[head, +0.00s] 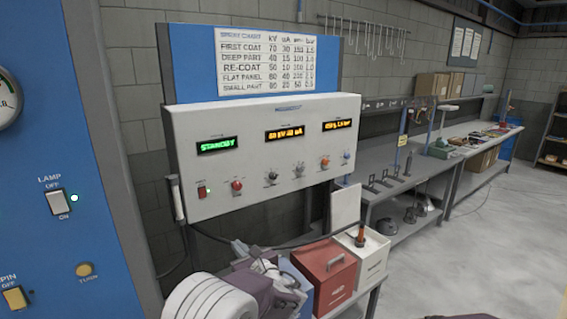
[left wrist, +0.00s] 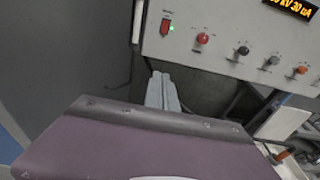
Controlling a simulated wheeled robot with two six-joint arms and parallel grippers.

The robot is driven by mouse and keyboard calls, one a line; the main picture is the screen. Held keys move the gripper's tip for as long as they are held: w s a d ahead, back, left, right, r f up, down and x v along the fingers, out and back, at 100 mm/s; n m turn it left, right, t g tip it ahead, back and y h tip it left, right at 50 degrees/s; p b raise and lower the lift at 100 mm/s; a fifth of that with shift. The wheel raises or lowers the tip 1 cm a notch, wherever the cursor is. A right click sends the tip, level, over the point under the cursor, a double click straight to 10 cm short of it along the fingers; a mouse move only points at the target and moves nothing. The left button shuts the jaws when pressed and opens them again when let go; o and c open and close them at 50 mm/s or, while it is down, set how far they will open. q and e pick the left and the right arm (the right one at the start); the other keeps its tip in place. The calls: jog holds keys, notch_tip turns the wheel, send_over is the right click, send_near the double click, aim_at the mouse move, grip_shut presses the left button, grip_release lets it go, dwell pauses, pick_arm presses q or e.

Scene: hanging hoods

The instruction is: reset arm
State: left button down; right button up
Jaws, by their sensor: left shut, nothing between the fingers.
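My left gripper (head: 239,249) is low in front of the control panel (head: 262,211), below its row of knobs. Part of it is hidden behind my own wrist in the head view. In the left wrist view its two grey fingers (left wrist: 162,92) lie together with nothing between them, under the panel's lower edge. They appear apart from the panel. My right gripper is not in either view.
A red box (head: 322,275) and a white box (head: 362,257) stand close to the right of my left wrist. A blue cabinet (head: 45,150) is at the left. A long workbench (head: 400,180) runs along the wall. The floor (head: 480,240) at the right is clear.

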pick_arm(q)
jog(key=s+a+f+n+g+h, duration=0.1)
jog(key=s+a+f+n+g, duration=0.45)
jog(key=s, duration=0.25)
jog(key=s+a+f+n+g, duration=0.4)
jog(key=s+a+f+n, duration=0.15)
jog(key=s, duration=0.25)
jog(key=s+d+f+n+g+h, duration=0.1)
jog(key=s+d+f+n+h, duration=0.1)
jog(key=s+n, duration=0.6)
jog(key=s+d+f+n+g+h, duration=0.2)
jog(key=s+d+n+h, duration=0.2)
jog(key=n, duration=0.6)
jog(key=s+h, duration=0.2)
jog(key=s, duration=0.1)
jog(key=shift+s+d+f+n, duration=0.15)
jog(key=shift+s+f+n, duration=0.15)
jog(key=shift+s, duration=0.05)
